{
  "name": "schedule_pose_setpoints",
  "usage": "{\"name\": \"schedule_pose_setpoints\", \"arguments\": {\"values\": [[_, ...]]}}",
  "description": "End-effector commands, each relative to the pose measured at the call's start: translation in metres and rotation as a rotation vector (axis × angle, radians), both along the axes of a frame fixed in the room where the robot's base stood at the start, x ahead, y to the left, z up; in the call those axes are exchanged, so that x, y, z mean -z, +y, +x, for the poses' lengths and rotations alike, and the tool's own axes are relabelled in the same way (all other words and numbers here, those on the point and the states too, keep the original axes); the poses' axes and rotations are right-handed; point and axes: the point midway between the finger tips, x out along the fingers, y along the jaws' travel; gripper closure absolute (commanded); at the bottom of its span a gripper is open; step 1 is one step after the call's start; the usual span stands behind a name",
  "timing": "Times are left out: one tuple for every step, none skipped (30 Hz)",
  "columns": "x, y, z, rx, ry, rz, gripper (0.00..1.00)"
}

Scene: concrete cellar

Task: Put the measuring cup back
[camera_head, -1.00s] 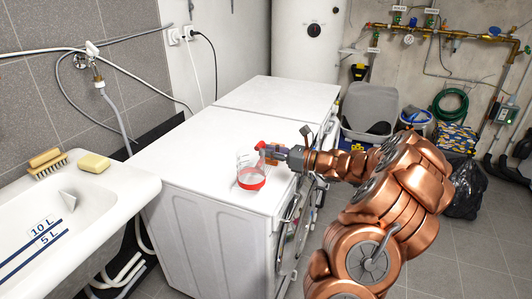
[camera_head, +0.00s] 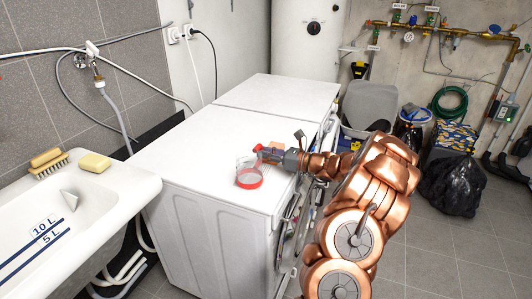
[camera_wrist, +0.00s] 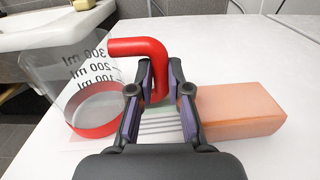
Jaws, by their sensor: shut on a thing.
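The measuring cup (camera_head: 249,179) is clear with a red band low down and a red handle. It is at the front part of the white machine top, left of my gripper (camera_head: 262,150). In the wrist view the cup (camera_wrist: 95,113) shows its ml marks at left, and its red handle (camera_wrist: 150,52) reaches between my fingers. My gripper (camera_wrist: 153,88) is shut on the handle. The cup is on or just above the white top; I cannot tell which. It looks roughly upright.
An orange block (camera_wrist: 238,110) lies on the machine top (camera_head: 205,140) close to the right of my fingers. A white sink (camera_head: 95,205) with a brush (camera_head: 48,163) and yellow sponge (camera_head: 95,162) stands at left. The back of the machine top is clear.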

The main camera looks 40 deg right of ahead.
Motion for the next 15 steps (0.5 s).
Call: {"name": "schedule_pose_setpoints", "arguments": {"values": [[-0.0002,0.0000,0.0000,0.000,0.000,0.000,1.00],[-0.0002,0.0000,0.0000,0.000,0.000,0.000,1.00],[0.0003,0.0001,-0.0001,0.000,0.000,0.000,1.00],[0.0008,0.0002,0.0000,0.000,0.000,0.000,1.00],[0.0015,0.0002,0.0001,-0.001,0.001,0.001,1.00],[0.0025,0.0004,0.0001,-0.001,0.001,0.001,1.00],[0.0033,0.0004,0.0001,-0.001,0.000,0.001,1.00],[0.0028,0.0002,0.0001,-0.001,0.000,0.000,0.80],[0.0027,0.0002,0.0000,-0.001,0.000,0.000,0.76],[0.0027,0.0003,0.0000,-0.001,0.000,0.000,0.73],[0.0027,0.0003,0.0000,-0.001,0.000,0.000,0.70],[0.0027,0.0003,0.0000,-0.001,0.001,0.001,0.65],[0.0027,0.0003,0.0000,-0.001,0.001,0.001,0.62],[0.0027,0.0003,0.0000,-0.001,0.001,0.001,0.59],[0.0027,0.0003,0.0000,-0.001,0.001,0.001,0.58]]}}
